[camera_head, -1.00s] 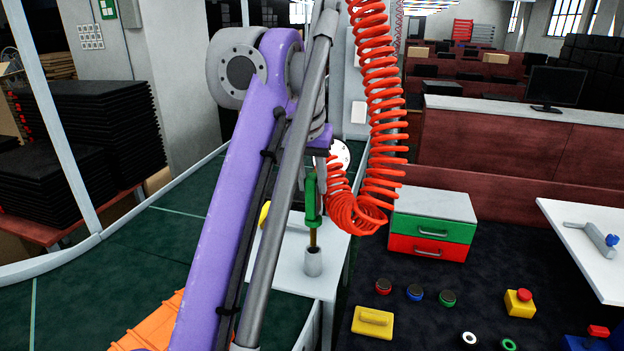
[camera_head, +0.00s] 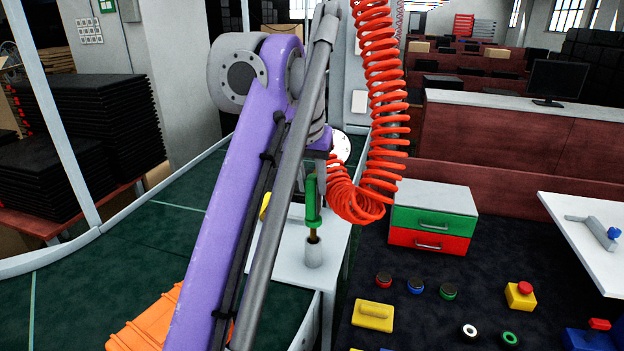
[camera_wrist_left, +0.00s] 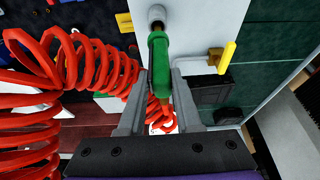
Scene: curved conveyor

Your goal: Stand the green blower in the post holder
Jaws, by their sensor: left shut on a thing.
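The green blower (camera_head: 312,203) is upright in the head view, its brass nozzle pointing down. My left gripper (camera_head: 319,182) is shut on its upper part. The wrist view shows the blower (camera_wrist_left: 160,62) between the two fingers of my left gripper (camera_wrist_left: 159,78). The post holder (camera_head: 314,256) is a short pale cylinder on the white table. The nozzle's lower end is at its mouth and seems to reach inside; how deep is hidden. In the wrist view the holder (camera_wrist_left: 156,15) is beyond the blower. My right gripper is not in view.
A red coiled hose (camera_head: 378,110) hangs close beside the blower. The white table (camera_head: 290,268) has a yellow-handled item (camera_wrist_left: 226,58) near the holder. A green and red drawer box (camera_head: 432,220) stands to the right. An orange crate (camera_head: 145,320) is at lower left.

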